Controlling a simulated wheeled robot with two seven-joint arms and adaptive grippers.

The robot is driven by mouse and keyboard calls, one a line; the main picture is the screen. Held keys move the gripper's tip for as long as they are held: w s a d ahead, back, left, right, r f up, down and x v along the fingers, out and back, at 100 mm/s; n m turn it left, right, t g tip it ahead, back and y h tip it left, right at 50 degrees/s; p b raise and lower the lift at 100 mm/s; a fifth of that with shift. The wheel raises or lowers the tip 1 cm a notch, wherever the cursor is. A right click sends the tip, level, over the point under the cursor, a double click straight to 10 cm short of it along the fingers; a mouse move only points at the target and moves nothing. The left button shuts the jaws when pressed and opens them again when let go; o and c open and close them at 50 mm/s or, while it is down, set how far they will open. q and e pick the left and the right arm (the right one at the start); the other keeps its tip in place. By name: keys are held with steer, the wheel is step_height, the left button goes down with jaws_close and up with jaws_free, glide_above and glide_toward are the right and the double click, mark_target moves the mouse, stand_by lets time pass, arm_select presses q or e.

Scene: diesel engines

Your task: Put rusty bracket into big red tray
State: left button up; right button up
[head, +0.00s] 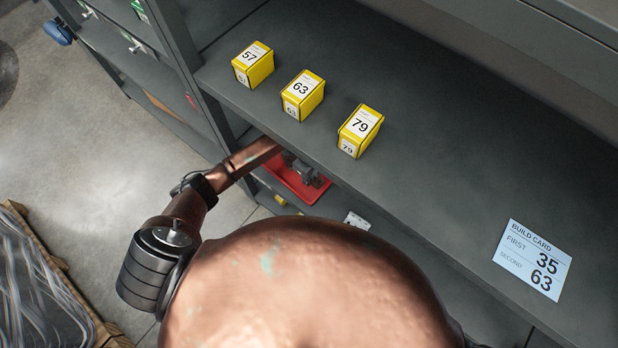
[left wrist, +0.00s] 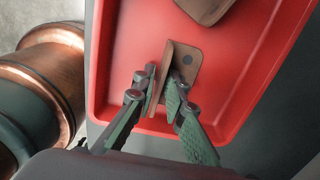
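A rusty brown L-shaped bracket (left wrist: 184,64) with a dark hole in one face is at or just above the floor of a red tray (left wrist: 122,60) in the left wrist view. My left gripper (left wrist: 164,80) has its two fingers on either side of the bracket's upright plate, close against it. In the head view the left gripper (head: 305,170) shows partly under the shelf edge, over the red tray (head: 290,186); the bracket cannot be made out there. A second brown piece (left wrist: 205,8) lies in the tray, cut off by the picture's top. My right gripper is not in view.
Yellow boxes marked 57 (head: 253,64), 63 (head: 302,95) and 79 (head: 360,130) stand on the grey shelf (head: 440,130) above the tray. A build card (head: 534,260) lies at its right. The shelf's front edge overhangs my left gripper.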

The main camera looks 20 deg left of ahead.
arm_select(q)
steer(key=shift+o, duration=1.1)
steer(key=shift+r, duration=0.1)
step_height(320, 180, up, 8)
steer(key=shift+s+f+p, duration=0.1)
steer(key=shift+f+p, duration=0.1)
steer(key=shift+p, duration=0.5)
